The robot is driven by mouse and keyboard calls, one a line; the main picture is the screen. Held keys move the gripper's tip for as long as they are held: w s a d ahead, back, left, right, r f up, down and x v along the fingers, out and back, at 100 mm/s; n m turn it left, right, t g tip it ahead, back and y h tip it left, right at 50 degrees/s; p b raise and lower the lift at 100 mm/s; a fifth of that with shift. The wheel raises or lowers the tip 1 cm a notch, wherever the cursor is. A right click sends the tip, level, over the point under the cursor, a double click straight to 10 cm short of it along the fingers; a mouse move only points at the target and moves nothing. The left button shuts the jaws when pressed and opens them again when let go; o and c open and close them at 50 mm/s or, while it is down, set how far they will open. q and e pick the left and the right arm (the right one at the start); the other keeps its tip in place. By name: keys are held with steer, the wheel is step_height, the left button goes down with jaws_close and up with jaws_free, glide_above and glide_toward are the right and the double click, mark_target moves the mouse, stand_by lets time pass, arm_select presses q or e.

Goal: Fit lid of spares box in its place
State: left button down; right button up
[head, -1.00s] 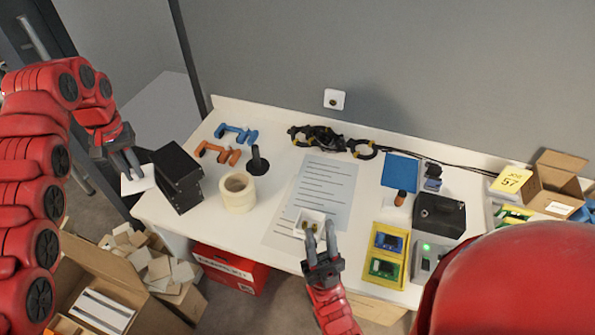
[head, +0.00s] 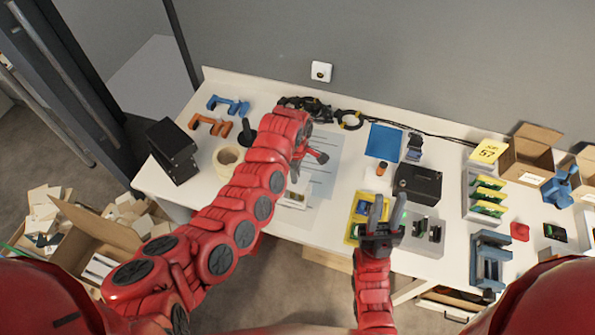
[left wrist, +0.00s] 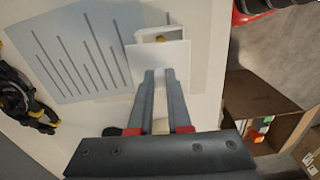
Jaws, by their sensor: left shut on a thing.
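The white lid (left wrist: 158,58) is a thin square plate held between the fingertips of my left gripper (left wrist: 160,76), which is shut on it. In the left wrist view, the white spares box (left wrist: 160,34) lies just beyond the lid, which hides part of it. I cannot tell whether lid and box touch. In the head view, the spares box (head: 292,198) is on the table by the printed sheet, partly covered by my left arm. My left gripper (head: 298,168) is mostly hidden there by its wrist. My right gripper (head: 384,205) is open and empty, over the yellow tray's right side.
A tape roll (head: 227,160) and black boxes (head: 172,150) stand left of my left arm. A yellow tray (head: 356,229), a black case (head: 418,184) and a grey unit (head: 426,236) are near my right gripper. The printed sheet (head: 322,165) lies flat behind the box.

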arm_select(q)
steer(key=shift+s+d+f+n, duration=0.2)
steer(key=shift+s+f+n, duration=0.1)
steer(key=shift+f, duration=0.15)
steer(key=shift+f+b, duration=0.75)
steer(key=shift+f, duration=0.35)
steer(key=shift+r, duration=0.2)
steer(key=shift+f+b, duration=0.1)
steer(key=shift+b, duration=0.3)
